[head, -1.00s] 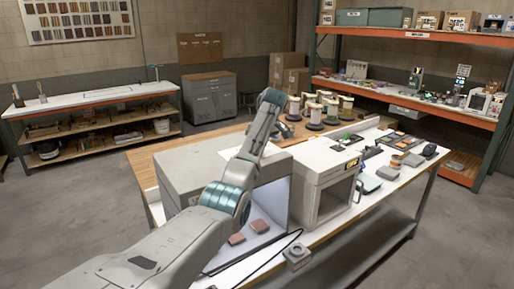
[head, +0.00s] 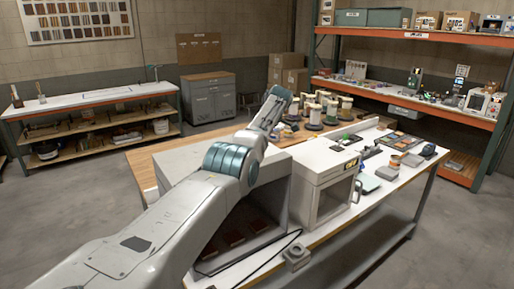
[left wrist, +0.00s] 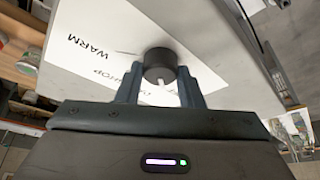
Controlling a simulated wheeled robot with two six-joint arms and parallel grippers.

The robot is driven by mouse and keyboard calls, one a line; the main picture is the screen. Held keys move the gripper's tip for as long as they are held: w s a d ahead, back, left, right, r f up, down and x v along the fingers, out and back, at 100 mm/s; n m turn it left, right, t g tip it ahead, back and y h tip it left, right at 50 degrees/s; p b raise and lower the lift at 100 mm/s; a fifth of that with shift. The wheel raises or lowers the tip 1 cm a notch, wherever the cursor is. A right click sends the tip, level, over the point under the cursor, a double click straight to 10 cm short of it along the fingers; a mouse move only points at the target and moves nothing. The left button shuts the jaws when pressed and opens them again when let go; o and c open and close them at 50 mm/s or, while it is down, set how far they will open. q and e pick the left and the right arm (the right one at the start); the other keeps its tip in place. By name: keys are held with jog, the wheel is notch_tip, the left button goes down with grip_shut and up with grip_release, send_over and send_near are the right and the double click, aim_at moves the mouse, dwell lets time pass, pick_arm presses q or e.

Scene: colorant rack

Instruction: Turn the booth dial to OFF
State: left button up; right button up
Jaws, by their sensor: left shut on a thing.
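The grey booth (head: 180,165) stands on the white bench with its open front towards me. Its inside is dark, with reddish-brown sample panels (head: 232,238) on its floor. In the left wrist view the booth dial (left wrist: 160,62) is a round black knob with a white pointer mark, on a white label plate (left wrist: 115,30). The plate reads WARM and, partly covered, SHOP; other lettering is hidden. My left gripper (left wrist: 158,78) is shut on the dial, one finger on each side. In the head view its fingers cannot be made out. My right gripper is in neither view.
A second white box-shaped cabinet (head: 322,175) stands right of the booth. Several spools (head: 315,113) stand behind. A small grey block (head: 296,256) and a black cable lie at the bench's front edge. The floor on the right is clear.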

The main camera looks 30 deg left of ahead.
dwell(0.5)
pick_arm(q)
jog(key=o, duration=1)
jog(key=shift+d, duration=0.1)
jog(key=shift+r, duration=0.1)
